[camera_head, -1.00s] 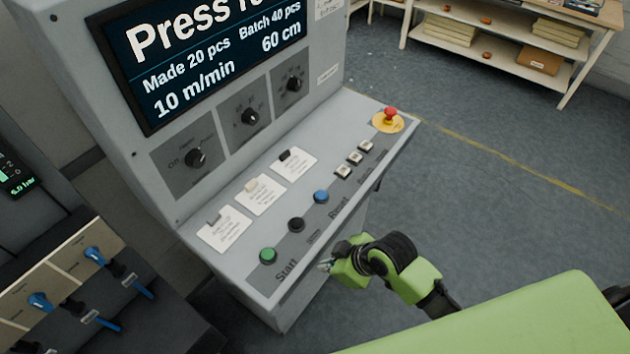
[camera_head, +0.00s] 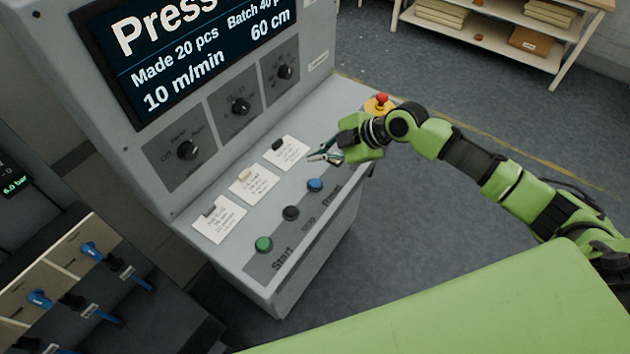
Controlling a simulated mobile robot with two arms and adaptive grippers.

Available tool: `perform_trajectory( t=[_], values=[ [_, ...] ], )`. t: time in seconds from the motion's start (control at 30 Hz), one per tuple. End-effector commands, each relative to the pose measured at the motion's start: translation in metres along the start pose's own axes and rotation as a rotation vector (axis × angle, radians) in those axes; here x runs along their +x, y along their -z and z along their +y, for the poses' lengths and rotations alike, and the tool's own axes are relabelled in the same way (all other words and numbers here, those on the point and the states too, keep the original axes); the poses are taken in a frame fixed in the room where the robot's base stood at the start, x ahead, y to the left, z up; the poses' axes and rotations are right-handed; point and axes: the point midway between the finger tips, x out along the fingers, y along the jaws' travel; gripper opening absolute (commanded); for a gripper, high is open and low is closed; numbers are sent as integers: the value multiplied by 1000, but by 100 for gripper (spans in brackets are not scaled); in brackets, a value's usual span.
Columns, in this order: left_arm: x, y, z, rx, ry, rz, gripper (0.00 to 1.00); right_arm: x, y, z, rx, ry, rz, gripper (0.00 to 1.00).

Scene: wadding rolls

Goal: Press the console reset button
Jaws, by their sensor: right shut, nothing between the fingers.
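The console (camera_head: 300,215) is a grey cabinet with a sloped panel. The blue button (camera_head: 315,185) beside the "Reset" label is on the panel, to the right of a black button (camera_head: 291,213) and a green button (camera_head: 264,243) labelled Start. My right gripper (camera_head: 313,157) is shut and empty. In the picture its fingertips are just above the blue button, apart from it, pointing left over the panel. My left gripper is not in view.
A red emergency button (camera_head: 381,98) on a yellow base is at the panel's far right corner, close to my arm. Three cards (camera_head: 254,184) lie along the panel. A display (camera_head: 190,50) and three knobs rise behind. Blue-handled valves (camera_head: 92,250) are at lower left.

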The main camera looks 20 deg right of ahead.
Motion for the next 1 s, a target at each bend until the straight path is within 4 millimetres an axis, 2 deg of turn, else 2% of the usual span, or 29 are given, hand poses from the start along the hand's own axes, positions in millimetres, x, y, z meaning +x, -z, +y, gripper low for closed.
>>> perform_trajectory(
  t=[0.13,0.57,0.77,1.0],
  values=[
    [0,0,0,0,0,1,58,-3,-2,6,-10,-7,2,0],
    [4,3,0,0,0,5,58,1,-4,3,-9,-7,2,0],
    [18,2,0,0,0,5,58,14,-14,-6,-8,-6,2,0],
    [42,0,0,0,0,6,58,38,-32,-24,-8,-6,2,0]
  ],
)
